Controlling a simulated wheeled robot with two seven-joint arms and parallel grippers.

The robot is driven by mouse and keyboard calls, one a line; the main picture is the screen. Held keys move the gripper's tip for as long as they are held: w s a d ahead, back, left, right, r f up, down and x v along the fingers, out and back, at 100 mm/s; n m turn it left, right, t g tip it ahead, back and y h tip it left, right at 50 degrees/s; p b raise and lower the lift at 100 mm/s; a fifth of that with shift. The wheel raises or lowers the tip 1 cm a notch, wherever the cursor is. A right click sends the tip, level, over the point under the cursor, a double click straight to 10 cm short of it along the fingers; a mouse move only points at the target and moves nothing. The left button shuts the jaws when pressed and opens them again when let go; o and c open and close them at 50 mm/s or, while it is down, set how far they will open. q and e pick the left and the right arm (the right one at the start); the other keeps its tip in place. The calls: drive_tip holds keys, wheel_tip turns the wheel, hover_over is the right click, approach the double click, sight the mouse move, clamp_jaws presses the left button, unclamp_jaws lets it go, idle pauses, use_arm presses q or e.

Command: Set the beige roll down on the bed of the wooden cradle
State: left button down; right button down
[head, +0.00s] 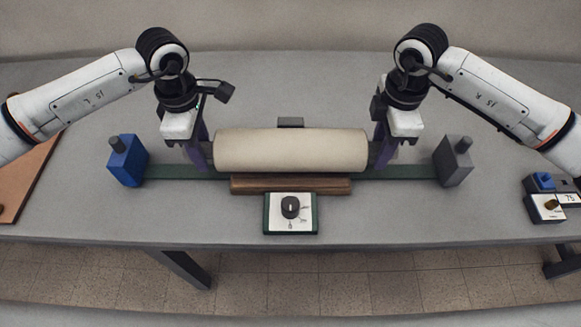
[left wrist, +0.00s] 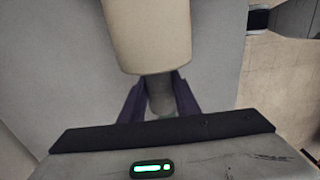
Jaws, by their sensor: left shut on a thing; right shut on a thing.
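The beige roll (head: 290,150) lies level, left to right, in the middle of the head view, above or on the brown wooden cradle (head: 290,187). Whether it touches the cradle's bed I cannot tell, as the roll hides the bed. My left gripper (head: 198,158) is shut on the roll's left end. In the left wrist view the roll (left wrist: 148,35) runs away upward, and a grey end stub (left wrist: 160,95) sits between the purple fingers (left wrist: 160,100). My right gripper (head: 383,155) is shut on the roll's right end.
A green rail (head: 410,172) runs under the roll between a blue block (head: 127,162) and a grey block (head: 454,162). A dial box (head: 290,213) stands in front of the cradle. A brown board (head: 28,178) lies far left, and a small device (head: 548,207) far right.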

use_arm(q)
drive_tip(key=shift+f+b, duration=0.5)
drive_tip(key=shift+f, duration=0.1)
use_arm(e)
drive_tip(key=shift+f, duration=0.6)
use_arm(q)
drive_tip(key=c, duration=1.3)
unclamp_jaws()
drive_tip(key=shift+c, duration=0.2)
use_arm(e)
drive_tip(key=c, duration=1.4)
unclamp_jaws()
drive_tip(key=shift+o, duration=0.2)
use_arm(q)
drive_tip(key=shift+r, duration=0.15)
wheel_tip(320, 180, up, 12)
drive_tip(key=shift+f, duration=0.25)
drive_tip(key=shift+r, duration=0.1)
use_arm(e)
wheel_tip(320, 180, up, 12)
drive_tip(key=shift+r, duration=0.1)
use_arm(q)
drive_tip(key=shift+s, duration=0.1)
use_arm(e)
drive_tip(key=shift+s, duration=0.1)
